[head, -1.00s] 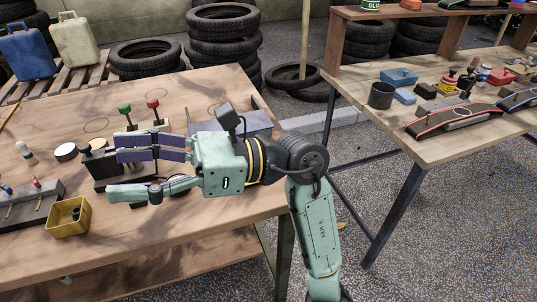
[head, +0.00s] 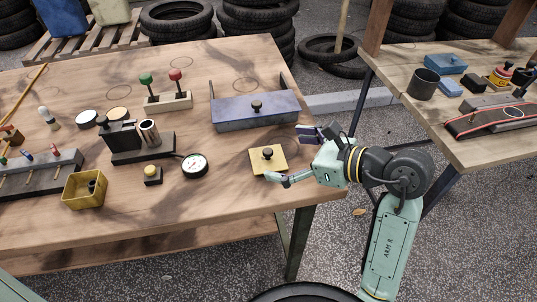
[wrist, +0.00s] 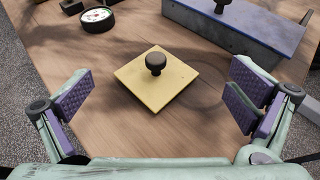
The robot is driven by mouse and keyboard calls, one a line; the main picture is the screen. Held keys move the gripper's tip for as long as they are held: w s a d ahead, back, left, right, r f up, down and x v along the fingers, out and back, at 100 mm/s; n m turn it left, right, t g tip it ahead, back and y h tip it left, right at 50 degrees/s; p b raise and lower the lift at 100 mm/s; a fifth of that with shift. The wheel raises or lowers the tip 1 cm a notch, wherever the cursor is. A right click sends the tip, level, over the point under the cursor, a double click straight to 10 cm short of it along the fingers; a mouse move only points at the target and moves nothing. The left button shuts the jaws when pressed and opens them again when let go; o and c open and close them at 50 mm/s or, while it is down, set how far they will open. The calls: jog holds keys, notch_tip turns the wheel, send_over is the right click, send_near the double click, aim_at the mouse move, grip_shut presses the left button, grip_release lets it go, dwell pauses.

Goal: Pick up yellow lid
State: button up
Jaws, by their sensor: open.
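The yellow lid (head: 257,162) is a flat square plate with a dark round knob (head: 267,153) on top. It lies on the wooden table near the right front edge. In the wrist view the lid (wrist: 171,84) is in the middle, ahead of and between my fingers, with its knob (wrist: 155,62) upright. My gripper (head: 288,156) is open and empty, at the lid's right side in the head view. In the wrist view the purple finger pads of my gripper (wrist: 160,100) are spread wide on either side, apart from the lid.
A blue-grey box lid with a knob (head: 254,112) lies behind the yellow lid. A round gauge (head: 194,166) and a yellow button (head: 152,174) are to its left. A yellow open box (head: 84,188) stands farther left. Bare table lies around the yellow lid.

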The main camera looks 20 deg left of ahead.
aim_at(271, 152)
jog(key=x, duration=0.1)
jog(key=p+x, duration=0.1)
jog(key=x, duration=0.1)
jog(key=shift+s+a+r+p, duration=0.1)
jog(key=shift+s+a+p, duration=0.1)
jog(key=shift+a+p, duration=0.2)
jog(key=shift+w+a+f, duration=0.15)
jog(key=shift+a+f, duration=0.2)
jog(key=shift+a, duration=0.15)
jog(key=shift+c, duration=0.4)
jog(key=c, duration=1.6)
